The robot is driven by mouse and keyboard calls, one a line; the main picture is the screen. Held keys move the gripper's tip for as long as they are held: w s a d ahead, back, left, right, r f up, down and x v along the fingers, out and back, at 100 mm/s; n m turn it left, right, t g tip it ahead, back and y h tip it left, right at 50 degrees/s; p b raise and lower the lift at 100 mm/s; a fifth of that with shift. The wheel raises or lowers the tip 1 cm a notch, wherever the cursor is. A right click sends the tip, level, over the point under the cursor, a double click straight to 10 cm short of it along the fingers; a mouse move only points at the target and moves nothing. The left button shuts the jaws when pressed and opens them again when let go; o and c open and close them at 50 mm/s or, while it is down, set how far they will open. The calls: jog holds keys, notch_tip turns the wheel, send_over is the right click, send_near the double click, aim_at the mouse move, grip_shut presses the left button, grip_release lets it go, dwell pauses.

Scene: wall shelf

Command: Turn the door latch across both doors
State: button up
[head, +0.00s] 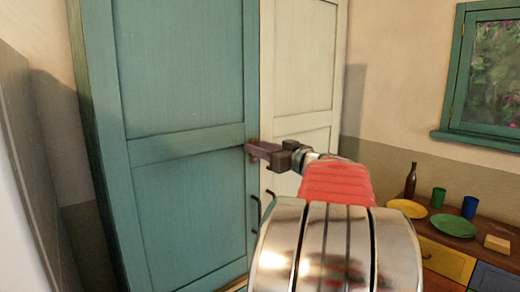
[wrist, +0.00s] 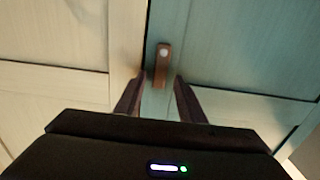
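The teal door (head: 185,100) and the cream door (head: 298,65) are shut side by side. In the wrist view the teal door (wrist: 235,50) is on the right and the cream door (wrist: 70,35) on the left. The brown latch (wrist: 162,62), with a pale round pivot, lies lengthwise along the teal door's edge, beside the seam and not across it. My gripper (wrist: 160,80) is open, with one finger on either side of the latch's near end; contact cannot be told.
Dark handles (head: 254,213) sit below the latch, one on each door. At right a wooden counter (head: 470,228) holds a bottle (head: 410,181), plates, cups and a yellow block. A teal-framed window (head: 490,70) is above it. A grey panel stands at far left.

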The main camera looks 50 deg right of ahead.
jog(key=shift+w, duration=0.2)
grip_shut()
dwell(0.4)
